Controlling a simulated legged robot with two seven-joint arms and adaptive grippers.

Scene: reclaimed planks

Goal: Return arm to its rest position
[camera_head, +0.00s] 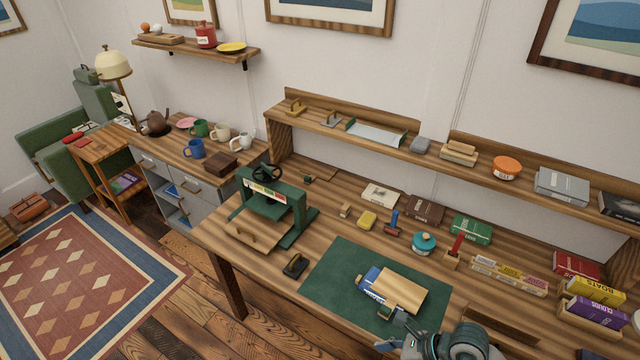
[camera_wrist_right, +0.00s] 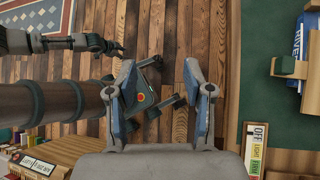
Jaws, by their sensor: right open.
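My right gripper (camera_head: 388,333) is at the bottom of the head view, near the front edge of the green mat, below a wooden board. In the right wrist view, the same gripper (camera_wrist_right: 163,105) has its two blue-padded fingers spread apart with nothing between them, and plank floor shows behind. My right arm (camera_head: 465,342) comes in at the bottom edge. Another arm of mine, apparently the left, shows at the upper left of the wrist view, its small gripper (camera_wrist_right: 112,47) over the floor; its jaw state is unclear. It is not in the head view.
The workbench holds the green mat (camera_head: 332,283) with a wooden board (camera_head: 401,291) resting on a blue book (camera_head: 370,283). A green press (camera_head: 292,222) stands left of the mat. Books and small tools line the back and right. Floor in front is free.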

